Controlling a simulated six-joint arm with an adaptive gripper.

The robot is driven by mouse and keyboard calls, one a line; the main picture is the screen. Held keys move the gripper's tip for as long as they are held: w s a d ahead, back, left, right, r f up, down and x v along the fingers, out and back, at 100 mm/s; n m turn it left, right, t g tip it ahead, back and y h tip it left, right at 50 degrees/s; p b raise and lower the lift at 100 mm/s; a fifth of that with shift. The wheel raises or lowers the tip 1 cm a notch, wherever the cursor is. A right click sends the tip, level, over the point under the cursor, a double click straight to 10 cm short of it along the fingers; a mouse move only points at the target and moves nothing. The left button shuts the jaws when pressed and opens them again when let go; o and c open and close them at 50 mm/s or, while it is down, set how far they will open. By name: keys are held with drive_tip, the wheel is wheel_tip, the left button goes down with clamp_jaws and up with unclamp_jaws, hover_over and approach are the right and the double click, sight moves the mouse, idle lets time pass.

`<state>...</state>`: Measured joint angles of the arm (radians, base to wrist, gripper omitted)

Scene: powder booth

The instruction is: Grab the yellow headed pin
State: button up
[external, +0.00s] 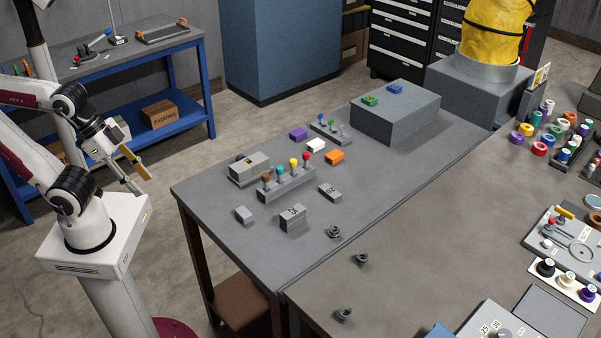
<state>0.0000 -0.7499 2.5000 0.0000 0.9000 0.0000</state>
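The yellow-headed pin (293,163) stands upright in a grey rack (288,187) on the near left part of the grey table. In the same rack, a teal-headed pin (280,171) is on its left and a red-headed pin (306,158) on its right. A brown-headed pin (266,178) is at the left end. The lower shafts are hidden in the rack. My gripper (143,184) is off the table's left edge, well to the left of the rack, pointing down to the right. Its two fingers look apart, with nothing seen between them.
A grey box (246,169) lies close behind the rack. A smaller pin rack (328,130) stands behind. A large grey block (395,115) is farther right.

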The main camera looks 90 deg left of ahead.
idle(0.8)
drive_tip(key=w+a+f+n+t, duration=0.15)
drive_tip(key=w+a, duration=0.25)
drive_tip(key=w, duration=0.9)
drive_tip(key=n+t+y, duration=0.5)
drive_tip(key=y, duration=0.2)
approach(292, 162)
drive_tip(key=shift+s+d+r+m, duration=0.25)
drive_tip(key=shift+s+r, duration=0.1)
drive_tip(key=shift+r, duration=0.1)
drive_tip(key=shift+g, duration=0.25)
drive_tip(key=shift+x, duration=3.45)
